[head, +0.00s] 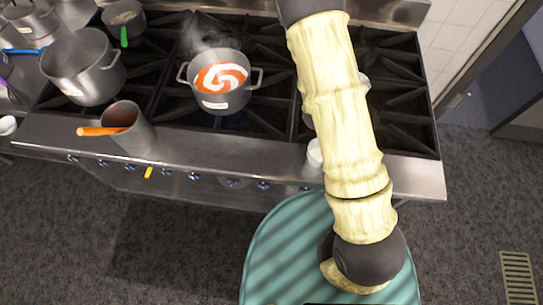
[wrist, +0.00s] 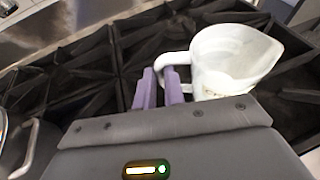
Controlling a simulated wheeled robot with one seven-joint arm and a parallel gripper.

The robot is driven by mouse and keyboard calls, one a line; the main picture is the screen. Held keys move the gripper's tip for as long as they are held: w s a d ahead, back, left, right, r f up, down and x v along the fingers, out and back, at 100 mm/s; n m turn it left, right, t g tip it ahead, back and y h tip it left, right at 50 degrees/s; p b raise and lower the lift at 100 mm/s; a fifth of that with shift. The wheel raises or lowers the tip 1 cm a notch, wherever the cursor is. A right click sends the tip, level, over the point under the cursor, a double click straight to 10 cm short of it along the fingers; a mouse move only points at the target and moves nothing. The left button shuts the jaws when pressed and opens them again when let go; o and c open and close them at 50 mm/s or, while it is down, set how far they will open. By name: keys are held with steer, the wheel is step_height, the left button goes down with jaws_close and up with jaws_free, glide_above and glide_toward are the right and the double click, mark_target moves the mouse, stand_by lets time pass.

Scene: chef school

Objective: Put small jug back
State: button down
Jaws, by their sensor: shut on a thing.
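The small white jug (wrist: 228,55) is in the wrist view, just beyond my fingers and a little to the right. Its handle points toward my gripper (wrist: 162,80), whose two purple fingers are shut on it. The jug looks upright or slightly tilted, with its open top visible. It is over the black stove grates; I cannot tell whether it touches them. In the head view my arm hides the gripper and most of the jug; a sliver of white at the arm's right edge may be the jug.
A steaming pot of orange and white soup (head: 221,82) stands on the stove. A large pot (head: 82,66) and a container with an orange handle (head: 129,127) stand left. A small white item (head: 314,152) is on the front ledge (head: 415,178). The right grates (head: 405,90) look clear.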

steer(key=s+a+r+m+g+h, duration=0.1)
steer(key=s+a+r, duration=0.1)
steer(key=a, duration=0.4)
steer(key=s+a+r+m+h, duration=0.1)
steer(key=s+a+r, duration=0.1)
steer(key=a, duration=0.4)
steer(key=s+a+m+g+h+p, duration=0.1)
steer(key=s+a+m+h, duration=0.1)
steer(key=s+a, duration=0.9)
steer(key=shift+s+a+f, duration=0.15)
steer(key=shift+s+f, duration=0.25)
step_height(320, 180, down, 6)
steer(key=shift+s+r+p, duration=0.1)
steer(key=shift+p, duration=0.85)
